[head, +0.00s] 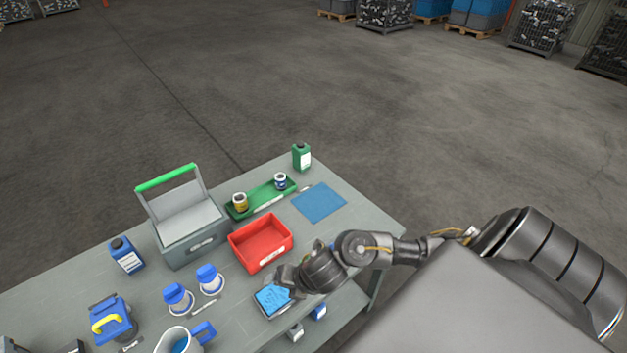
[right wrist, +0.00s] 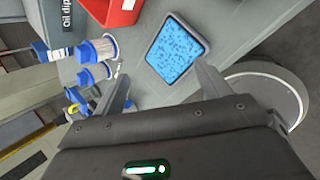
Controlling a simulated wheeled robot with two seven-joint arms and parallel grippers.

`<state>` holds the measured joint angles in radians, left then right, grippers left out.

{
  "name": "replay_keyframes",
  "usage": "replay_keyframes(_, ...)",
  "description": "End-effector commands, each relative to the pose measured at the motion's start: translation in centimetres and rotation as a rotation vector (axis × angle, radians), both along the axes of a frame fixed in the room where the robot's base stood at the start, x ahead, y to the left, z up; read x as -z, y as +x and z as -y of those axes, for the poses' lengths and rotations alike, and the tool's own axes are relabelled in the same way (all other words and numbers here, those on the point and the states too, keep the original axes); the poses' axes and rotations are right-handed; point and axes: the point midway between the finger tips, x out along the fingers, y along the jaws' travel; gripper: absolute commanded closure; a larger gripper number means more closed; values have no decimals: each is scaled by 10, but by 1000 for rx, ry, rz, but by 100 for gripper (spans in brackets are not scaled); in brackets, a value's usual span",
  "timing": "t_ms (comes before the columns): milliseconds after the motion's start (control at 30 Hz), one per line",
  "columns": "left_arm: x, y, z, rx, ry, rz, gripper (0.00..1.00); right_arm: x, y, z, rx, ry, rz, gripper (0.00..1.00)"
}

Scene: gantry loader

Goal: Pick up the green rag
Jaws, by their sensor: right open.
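I see no green rag in either view. A blue speckled square (right wrist: 178,47) lies in a shallow grey-rimmed tray (right wrist: 205,50) on the bench; it also shows as a blue patch (head: 272,298) at the bench's front edge in the head view. A flat blue cloth (head: 319,203) lies at the bench's right end. My right gripper (head: 287,283) is over the tray, and in the right wrist view (right wrist: 160,82) its fingers are apart with nothing between them. I cannot make out my left gripper.
A red bin (head: 262,243) stands just behind the right gripper. Blue-capped filters (head: 178,298) and a jug (head: 180,340) are to the left.

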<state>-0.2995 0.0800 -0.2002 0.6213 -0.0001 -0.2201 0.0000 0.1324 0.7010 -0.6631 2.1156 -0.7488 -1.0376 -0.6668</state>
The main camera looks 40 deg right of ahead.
Motion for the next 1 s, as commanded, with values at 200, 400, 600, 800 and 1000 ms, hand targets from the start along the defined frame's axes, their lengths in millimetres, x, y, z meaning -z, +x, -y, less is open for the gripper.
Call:
replay_keyframes(200, -3, 0, 0, 0, 0, -1, 41, -14, 0, 88, -546, -436, 5, 25)
replay_keyframes(400, -4, 0, 0, 0, 0, -1, 41, -19, -6, 123, -705, -563, -33, 25)
replay_keyframes(600, 1, -1, 0, 0, 0, -2, 41, -7, -3, 124, -710, -566, -37, 25)
replay_keyframes(800, 10, -1, 0, 0, 0, -2, 41, 23, 9, 123, -708, -564, -38, 25)
replay_keyframes(1000, 12, -1, 0, 0, 0, -2, 41, 34, 15, 123, -707, -566, -35, 25)
